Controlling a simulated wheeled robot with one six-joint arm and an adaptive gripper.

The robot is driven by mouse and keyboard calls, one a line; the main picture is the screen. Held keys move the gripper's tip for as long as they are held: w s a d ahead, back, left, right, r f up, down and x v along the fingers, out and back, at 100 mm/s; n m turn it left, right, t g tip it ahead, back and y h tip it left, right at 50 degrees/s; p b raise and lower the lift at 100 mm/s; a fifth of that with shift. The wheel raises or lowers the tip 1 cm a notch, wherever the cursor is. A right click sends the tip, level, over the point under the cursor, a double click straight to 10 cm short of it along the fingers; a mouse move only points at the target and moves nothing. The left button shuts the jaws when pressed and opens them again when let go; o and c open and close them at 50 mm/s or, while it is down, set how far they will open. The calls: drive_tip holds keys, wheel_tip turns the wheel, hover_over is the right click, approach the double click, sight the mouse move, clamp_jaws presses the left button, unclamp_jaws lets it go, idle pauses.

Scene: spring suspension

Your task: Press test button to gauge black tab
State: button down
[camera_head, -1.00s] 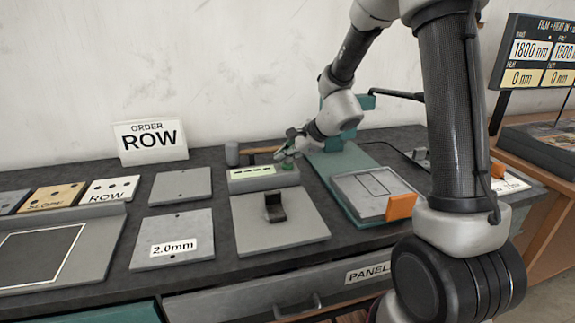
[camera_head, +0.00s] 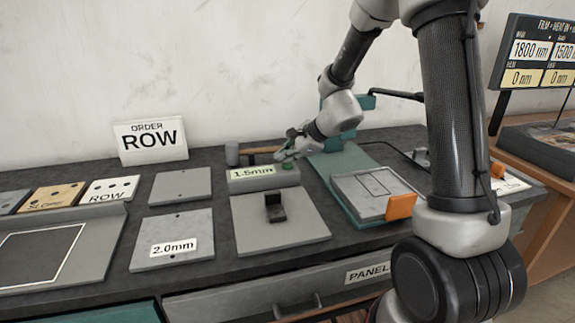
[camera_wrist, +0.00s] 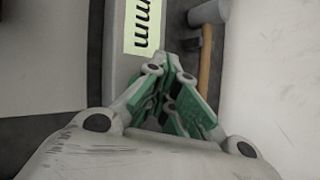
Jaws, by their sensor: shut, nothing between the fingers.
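The black tab (camera_head: 275,207) stands on a grey plate (camera_head: 300,228) at the middle of the bench. Behind it is the gauge box with a pale green display (camera_head: 252,172) that reads 1.5mm. The green test button (camera_head: 288,165) is on the box's right end, partly covered by my gripper. My gripper (camera_head: 282,155) is shut and empty, just above or at the button; whether it touches cannot be told. In the wrist view, my gripper's green fingers (camera_wrist: 172,95) are together beside the display (camera_wrist: 143,25), and the button is hidden.
A hammer (camera_head: 234,153) lies behind the gauge box. A 2.0mm plate (camera_head: 195,228) and a blank plate (camera_head: 180,186) lie left. A teal press with a grey tray (camera_head: 350,190) and orange block (camera_head: 400,206) stands right. An ORDER ROW sign (camera_head: 150,140) leans on the wall.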

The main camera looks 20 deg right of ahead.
sight(286, 166)
drive_tip(key=shift+r, duration=0.65)
drive_tip(key=shift+r, duration=0.1)
drive_tip(key=shift+r, duration=2.4)
